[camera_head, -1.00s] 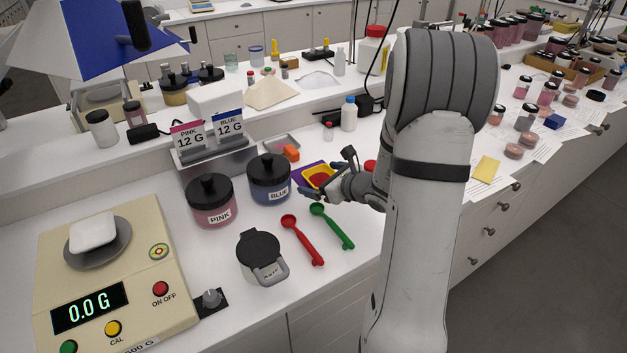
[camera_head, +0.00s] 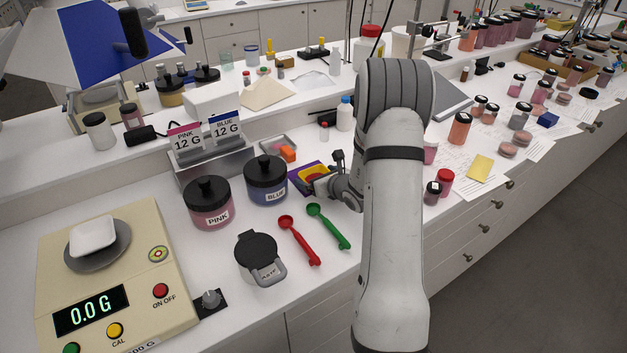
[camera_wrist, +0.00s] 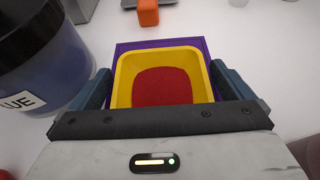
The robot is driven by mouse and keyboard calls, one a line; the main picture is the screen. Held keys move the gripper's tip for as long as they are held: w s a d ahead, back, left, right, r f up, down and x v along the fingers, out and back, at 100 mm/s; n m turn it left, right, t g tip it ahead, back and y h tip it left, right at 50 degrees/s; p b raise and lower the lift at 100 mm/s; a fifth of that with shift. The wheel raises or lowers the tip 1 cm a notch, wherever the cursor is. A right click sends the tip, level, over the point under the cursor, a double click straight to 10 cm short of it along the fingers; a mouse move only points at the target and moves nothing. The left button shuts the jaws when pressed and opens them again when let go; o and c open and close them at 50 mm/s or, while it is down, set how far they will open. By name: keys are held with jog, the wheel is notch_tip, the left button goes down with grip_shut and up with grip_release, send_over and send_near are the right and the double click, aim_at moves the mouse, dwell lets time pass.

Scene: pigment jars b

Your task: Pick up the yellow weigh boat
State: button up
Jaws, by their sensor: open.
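The yellow weigh boat (camera_wrist: 205,65) holds red powder (camera_wrist: 162,86) and sits on a purple mat (camera_wrist: 160,43) on the bench. In the head view the yellow weigh boat (camera_head: 313,168) shows only in part, behind my gripper (camera_head: 312,184). In the wrist view my gripper (camera_wrist: 163,92) is open, with one dark finger at the left side and one at the right side of the boat. The near edge of the boat is hidden by the gripper body. I cannot tell whether the fingers touch its walls.
The blue jar (camera_wrist: 45,60) stands close to my left finger; it also shows in the head view (camera_head: 266,182). A pink jar (camera_head: 208,203), a red scoop (camera_head: 300,241), a green scoop (camera_head: 329,227) and a scale (camera_head: 140,290) stand nearby. An orange block (camera_wrist: 148,13) lies beyond the mat.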

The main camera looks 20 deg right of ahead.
jog(key=c, duration=1)
notch_tip(320, 180, up, 10)
jog(key=shift+b, duration=0.45)
dwell(0.9)
